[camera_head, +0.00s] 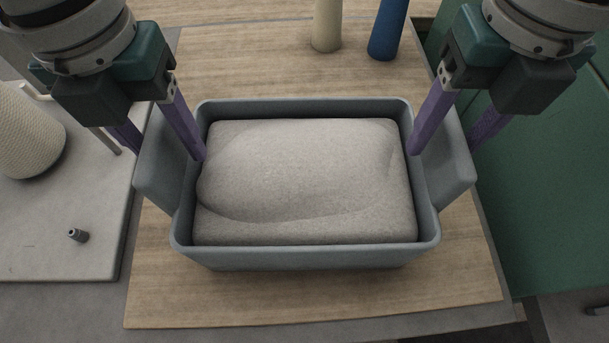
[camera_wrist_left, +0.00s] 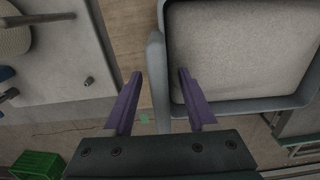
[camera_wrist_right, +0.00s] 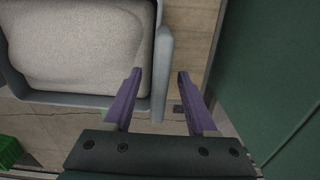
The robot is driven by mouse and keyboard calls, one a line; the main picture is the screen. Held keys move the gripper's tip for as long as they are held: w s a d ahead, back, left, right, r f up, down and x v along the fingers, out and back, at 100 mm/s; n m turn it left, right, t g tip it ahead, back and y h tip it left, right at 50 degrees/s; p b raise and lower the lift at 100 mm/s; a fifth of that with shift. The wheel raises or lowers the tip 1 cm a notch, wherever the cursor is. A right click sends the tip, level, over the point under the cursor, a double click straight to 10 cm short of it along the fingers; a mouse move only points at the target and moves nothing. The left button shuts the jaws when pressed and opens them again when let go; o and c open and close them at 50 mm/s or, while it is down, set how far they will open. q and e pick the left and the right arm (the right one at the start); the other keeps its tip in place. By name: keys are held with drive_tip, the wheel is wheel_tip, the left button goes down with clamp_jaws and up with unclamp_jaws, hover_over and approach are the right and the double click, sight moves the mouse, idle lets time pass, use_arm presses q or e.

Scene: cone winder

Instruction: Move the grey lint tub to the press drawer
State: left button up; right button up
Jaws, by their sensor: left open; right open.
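The grey lint tub (camera_head: 305,257) sits on a wooden board in the middle of the head view, filled with a pale grey lint mass (camera_head: 305,175). It has a flap-like handle on each side. My left gripper (camera_head: 165,152) is open at the left handle (camera_head: 160,180), one finger inside the tub's rim and one outside. In the left wrist view the handle (camera_wrist_left: 157,75) lies between the fingers. My right gripper (camera_head: 450,150) is open at the right handle (camera_head: 453,165), which also shows between the fingers in the right wrist view (camera_wrist_right: 163,70). I cannot make out the press drawer.
A cream cone (camera_head: 327,25) and a blue cone (camera_head: 388,28) stand behind the tub. A large cream yarn cone (camera_head: 25,135) and a small dark peg (camera_head: 78,235) are on the grey surface at left. A green panel (camera_head: 545,190) stands at right. The board (camera_head: 320,300) is bare in front.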

use_arm(q)
drive_tip(key=shift+f, duration=0.55)
use_arm(e)
drive_tip(key=shift+f, duration=0.55)
use_arm(q)
clamp_jaws()
use_arm(e)
clamp_jaws()
drive_tip(key=shift+r, duration=0.1)
